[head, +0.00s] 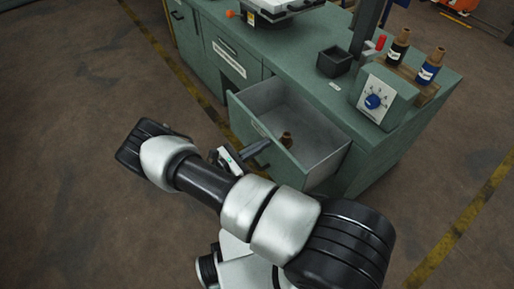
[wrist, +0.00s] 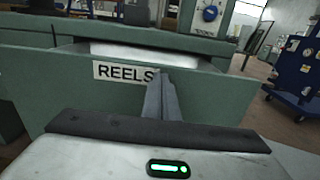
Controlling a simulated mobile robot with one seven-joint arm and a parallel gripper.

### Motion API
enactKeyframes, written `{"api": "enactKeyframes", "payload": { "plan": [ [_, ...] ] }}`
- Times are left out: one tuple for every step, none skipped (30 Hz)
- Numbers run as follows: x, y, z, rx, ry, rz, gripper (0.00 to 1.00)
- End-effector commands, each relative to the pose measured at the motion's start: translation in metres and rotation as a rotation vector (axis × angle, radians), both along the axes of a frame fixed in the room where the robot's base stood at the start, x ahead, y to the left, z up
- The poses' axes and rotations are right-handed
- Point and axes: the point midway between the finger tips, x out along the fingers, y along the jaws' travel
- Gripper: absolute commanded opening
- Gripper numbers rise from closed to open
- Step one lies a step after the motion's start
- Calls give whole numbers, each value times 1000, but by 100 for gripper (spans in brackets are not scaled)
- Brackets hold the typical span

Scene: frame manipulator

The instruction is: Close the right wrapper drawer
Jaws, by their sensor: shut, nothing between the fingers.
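A green drawer (head: 316,163) stands pulled out from the right part of the green bench, in the head view. Its inside is light grey, and a small brown item (head: 287,139) lies in it. In the wrist view the drawer front (wrist: 225,90) fills the middle, with a white label (wrist: 122,73) reading "REELS". My gripper (head: 257,149) is shut and empty, just outside the drawer front. In the wrist view its fingers (wrist: 163,98) point at the front beside the label's right end. I cannot tell whether they touch it. I see no handle on this front.
A shut drawer (head: 229,59) with a white label is to the left on the same bench (head: 290,50). The floor before the bench is clear.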

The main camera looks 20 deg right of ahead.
Motion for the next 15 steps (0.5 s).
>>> {"api": "enactKeyframes", "payload": {
  "plan": [
    [0, 0, 0, 0, 0, 0, 0],
    [0, 0, 0, 0, 0, 0, 0],
    [0, 0, 0, 0, 0, 0, 0],
    [0, 0, 0, 0, 0, 0, 0],
    [0, 0, 0, 0, 0, 0, 0],
    [0, 0, 0, 0, 0, 0, 0],
    [0, 0, 0, 0, 0, 0, 0],
    [0, 0, 0, 0, 0, 0, 0],
    [0, -1, 0, 0, 0, -1, 0],
    [0, -1, 0, 0, 0, -1, 0],
    [1, -2, 0, 0, 0, -1, 0],
    [1, -4, 0, -1, 0, -1, 0],
    [2, -6, 0, -1, 0, -1, 0],
    [2, -8, 0, -1, 0, -1, 0],
    [4, -11, 0, -2, -1, -2, 0]
  ]
}}
